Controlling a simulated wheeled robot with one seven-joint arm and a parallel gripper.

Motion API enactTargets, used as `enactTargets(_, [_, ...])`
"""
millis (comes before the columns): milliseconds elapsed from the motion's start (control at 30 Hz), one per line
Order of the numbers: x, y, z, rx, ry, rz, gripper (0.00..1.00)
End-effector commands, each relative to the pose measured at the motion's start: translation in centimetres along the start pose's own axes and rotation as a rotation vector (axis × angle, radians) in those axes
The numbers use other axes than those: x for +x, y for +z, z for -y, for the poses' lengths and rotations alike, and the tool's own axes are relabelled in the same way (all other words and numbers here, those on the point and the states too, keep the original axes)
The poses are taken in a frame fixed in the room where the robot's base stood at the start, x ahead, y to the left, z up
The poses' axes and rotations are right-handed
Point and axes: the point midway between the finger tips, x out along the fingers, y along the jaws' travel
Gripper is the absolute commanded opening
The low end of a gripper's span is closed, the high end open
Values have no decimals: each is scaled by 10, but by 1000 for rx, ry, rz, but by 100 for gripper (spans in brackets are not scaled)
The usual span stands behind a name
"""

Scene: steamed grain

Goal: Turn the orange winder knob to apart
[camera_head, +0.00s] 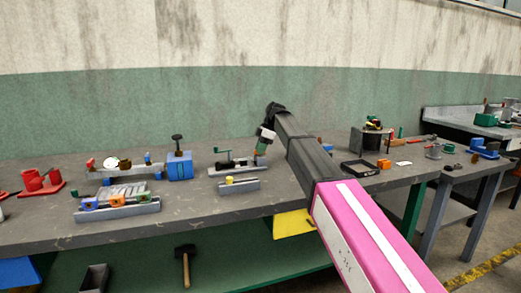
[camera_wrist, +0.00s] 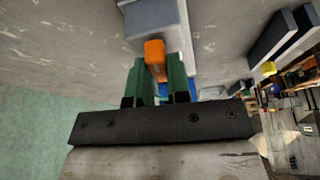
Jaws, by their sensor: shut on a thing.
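The orange winder knob (camera_wrist: 154,50) shows in the wrist view between the two green fingers of my gripper (camera_wrist: 161,78). My gripper is shut on it, with the knob's rounded end showing beyond the fingertips. A grey block (camera_wrist: 155,18) lies just past the knob. In the head view my gripper (camera_head: 262,148) reaches down at the right end of a grey-based fixture (camera_head: 226,171) with black parts and a green handle. The orange knob cannot be made out there. How far the knob is turned cannot be told.
A black tray (camera_head: 358,168) and an orange cube (camera_head: 384,163) lie to the right of my arm.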

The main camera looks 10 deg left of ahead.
Motion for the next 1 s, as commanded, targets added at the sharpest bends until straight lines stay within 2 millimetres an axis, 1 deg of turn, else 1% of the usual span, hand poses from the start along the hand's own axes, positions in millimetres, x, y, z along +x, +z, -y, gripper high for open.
enactTargets(300, [0,0,-1,-117,-48,1,0])
enactTargets(867, [0,0,-1,-144,-59,2,0])
enactTargets(900, [0,0,-1,-144,-59,2,27])
enactTargets(933, [0,0,-1,-143,-59,1,37])
enactTargets(967, [0,0,-1,-143,-59,1,43])
enactTargets(1000, [0,0,-1,-143,-58,1,43])
